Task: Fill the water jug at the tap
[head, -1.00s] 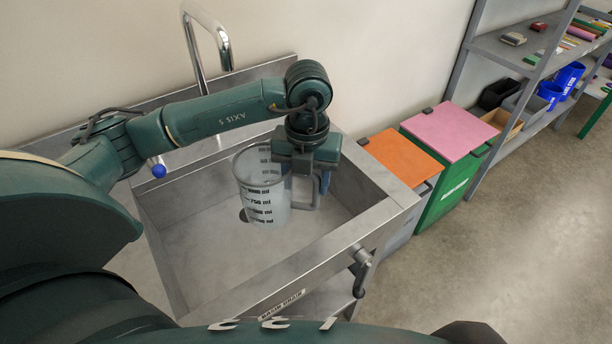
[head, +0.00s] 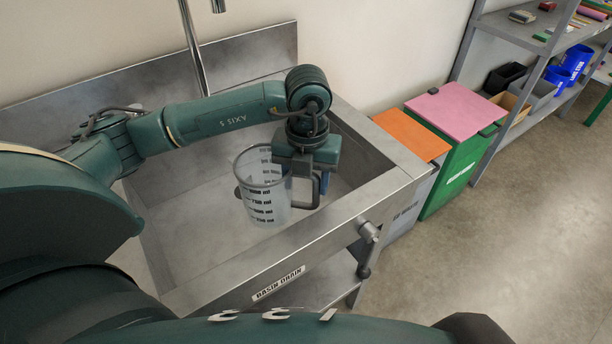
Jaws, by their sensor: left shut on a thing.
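The clear water jug (head: 263,203) with black ml marks and a grey handle is upright over the steel sink basin (head: 185,232). My left gripper (head: 304,183) points down and is shut on the jug's handle at its right side. Whether the jug touches the basin floor is hard to tell, and I see no clear water line in it. The chrome tap (head: 195,60) rises behind the basin, and its spout end shows at the top edge, behind the jug. No water stream shows. My left arm hides part of the basin's back. My right gripper is not in view.
A drain lever (head: 369,250) sticks out from the sink's front, right of a "BASIN DRAIN" label (head: 278,283). Orange-lidded (head: 411,135) and pink-lidded (head: 457,110) bins stand right of the sink. A shelf rack (head: 500,50) holds blue containers. Floor at right is clear.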

